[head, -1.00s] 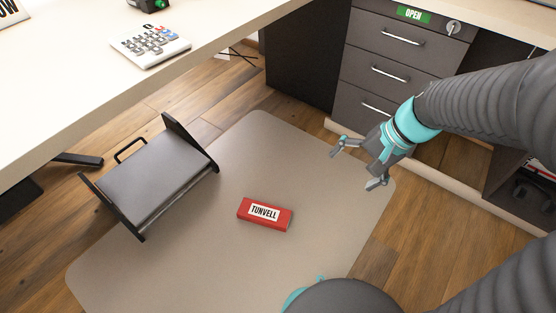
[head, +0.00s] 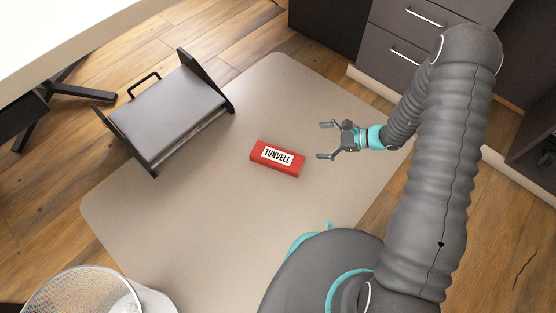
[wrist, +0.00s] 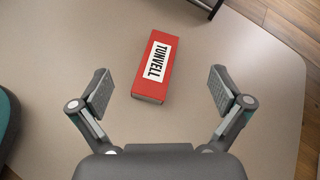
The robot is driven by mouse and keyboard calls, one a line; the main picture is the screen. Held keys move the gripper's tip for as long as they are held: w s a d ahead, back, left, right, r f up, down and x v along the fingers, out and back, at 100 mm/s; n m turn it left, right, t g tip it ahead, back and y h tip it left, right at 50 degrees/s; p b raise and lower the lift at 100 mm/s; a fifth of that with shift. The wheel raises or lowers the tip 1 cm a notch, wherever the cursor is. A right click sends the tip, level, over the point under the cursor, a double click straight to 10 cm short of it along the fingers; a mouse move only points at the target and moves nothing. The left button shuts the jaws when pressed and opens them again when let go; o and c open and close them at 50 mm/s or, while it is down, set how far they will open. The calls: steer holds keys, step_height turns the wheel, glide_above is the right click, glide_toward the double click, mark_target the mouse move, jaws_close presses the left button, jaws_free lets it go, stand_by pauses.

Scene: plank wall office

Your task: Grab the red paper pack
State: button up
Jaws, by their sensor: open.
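The red paper pack (head: 277,158) has a white label reading TUNVELL. It lies flat on the beige floor mat in the head view, left of my gripper (head: 325,140). My gripper is open and empty, with its fingers pointing left toward the pack. In the wrist view the pack (wrist: 155,67) lies beyond and between the two spread fingertips of my gripper (wrist: 160,92), slightly left of centre. The fingers do not touch it.
The beige mat (head: 200,225) is clear around the pack. A grey footrest (head: 166,112) with black side frames stands to the left. A mesh wastebasket (head: 90,295) is at the lower left. Dark drawers (head: 400,55) stand at the back right, and a desk (head: 90,35) at the upper left.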

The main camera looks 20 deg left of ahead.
steer(key=f+m, duration=0.1)
steer(key=f, duration=0.3)
steer(key=f+m+t, duration=0.1)
steer(key=f, duration=0.3)
steer(key=s+f+m+t, duration=0.1)
steer(key=f+m, duration=0.1)
steer(key=f, duration=0.3)
steer(key=shift+a+y+b, duration=0.35)
steer(key=shift+y+b, duration=0.05)
steer(key=shift+s+a+f, duration=0.1)
steer(key=shift+f, duration=0.3)
glide_toward(280, 157)
steer(key=x, duration=0.3)
steer(key=shift+s+a+f+b, duration=0.1)
steer(key=shift+s+f+b, duration=0.1)
steer(key=shift+b, duration=0.2)
steer(key=shift+b+x, duration=0.4)
steer(key=shift+x, duration=2.55)
steer(key=shift+w+r, duration=0.15)
steer(key=shift+w, duration=0.05)
steer(key=c, duration=1.3)
